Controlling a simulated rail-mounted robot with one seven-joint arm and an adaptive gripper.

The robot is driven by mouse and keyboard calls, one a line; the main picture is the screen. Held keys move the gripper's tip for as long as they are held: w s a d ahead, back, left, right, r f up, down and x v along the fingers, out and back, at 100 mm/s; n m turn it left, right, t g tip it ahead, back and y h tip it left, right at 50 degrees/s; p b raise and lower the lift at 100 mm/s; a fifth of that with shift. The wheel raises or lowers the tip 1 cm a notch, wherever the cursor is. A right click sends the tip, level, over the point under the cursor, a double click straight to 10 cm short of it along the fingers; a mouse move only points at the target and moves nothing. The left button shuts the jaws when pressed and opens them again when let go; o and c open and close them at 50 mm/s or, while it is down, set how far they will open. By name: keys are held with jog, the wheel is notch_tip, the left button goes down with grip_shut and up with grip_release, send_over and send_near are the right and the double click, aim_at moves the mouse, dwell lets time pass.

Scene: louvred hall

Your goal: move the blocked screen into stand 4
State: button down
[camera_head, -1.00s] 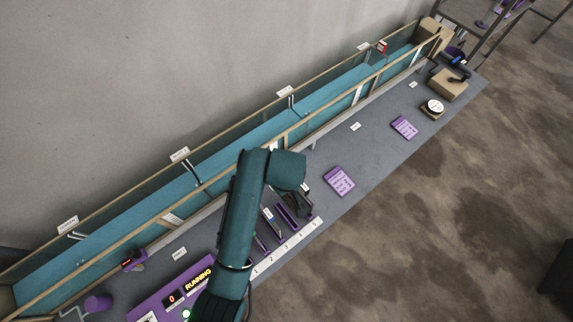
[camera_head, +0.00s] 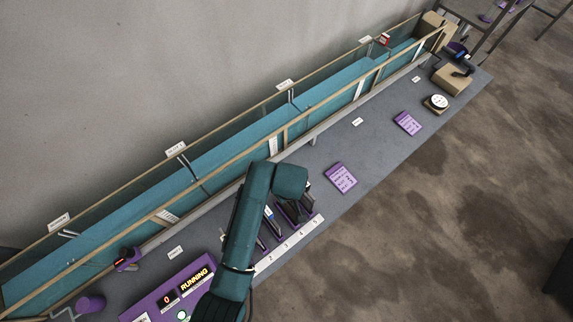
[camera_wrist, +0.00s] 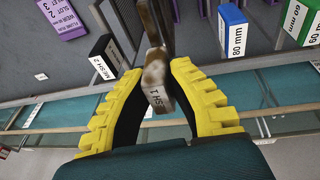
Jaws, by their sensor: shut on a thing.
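In the wrist view, my gripper (camera_wrist: 165,100) has its yellow fingers closed around the grey handle block (camera_wrist: 158,80) of a screen. The block is stained brown and its label is partly hidden, reading "SH 1". The dark screen frame (camera_wrist: 154,22) runs up from it. In the head view, my arm hides most of the gripper, which is over the stands. Their white number strip (camera_head: 290,245) shows 2 to 5. Whether the held screen is inside stand 4 or above it, I cannot tell.
A black piece labelled MESH 2 (camera_wrist: 105,58) is left of my gripper in the wrist view. A blue 80 mm piece (camera_wrist: 232,32) and a green 60 mm piece (camera_wrist: 298,20) are at right. A purple card (camera_head: 341,178) lies beyond the stands. The railed teal channel (camera_head: 225,140) runs behind.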

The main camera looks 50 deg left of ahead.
jog(key=shift+r+p, duration=0.15)
jog(key=shift+p, duration=0.15)
jog(key=shift+f, duration=0.2)
dwell(0.4)
jog(key=shift+s+d+b+x, duration=0.1)
jog(key=shift+d+b+x, duration=0.1)
jog(key=shift+b+x, duration=0.65)
jog(key=shift+s+d+b+x, duration=0.2)
jog(key=shift+b+x, duration=0.3)
jog(key=shift+x, duration=0.7)
jog(key=shift+w+f, duration=0.1)
jog(key=shift+d+b+x, duration=0.2)
jog(key=shift+b+x, duration=0.4)
jog(key=shift+x, duration=0.4)
jog(key=shift+f, duration=0.1)
jog(key=c, duration=1)
grip_release()
jog(key=shift+c, duration=0.2)
jog(key=shift+s, duration=0.2)
